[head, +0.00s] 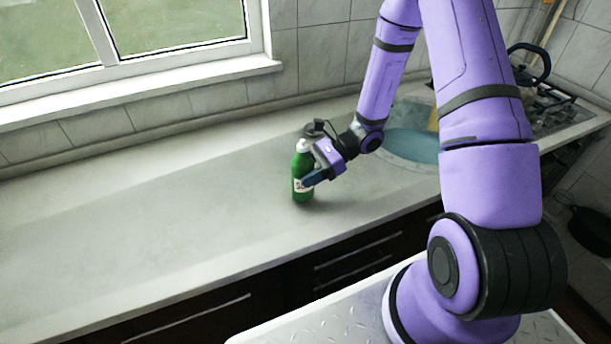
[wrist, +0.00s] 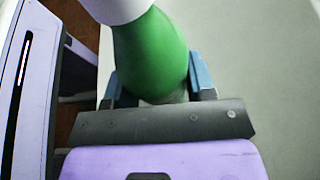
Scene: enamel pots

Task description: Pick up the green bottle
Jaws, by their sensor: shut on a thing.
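The green bottle (head: 301,172) has a white cap and a pale label. It stands upright on the counter, left of the sink, in the head view. My gripper (head: 311,181) reaches it from the right and is shut on its body. In the wrist view the green bottle (wrist: 150,52) fills the space between the two blue fingers of my gripper (wrist: 160,85), with its white top at the upper edge. The label's side is mostly hidden by the fingers, and I cannot tell whether the base is clear of the counter.
The grey counter (head: 150,210) is bare to the left of the bottle. A sink (head: 412,146) lies to the right, behind my arm. A stove (head: 550,105) with a kettle (head: 530,65) stands at the far right. A window and tiled wall run along the back.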

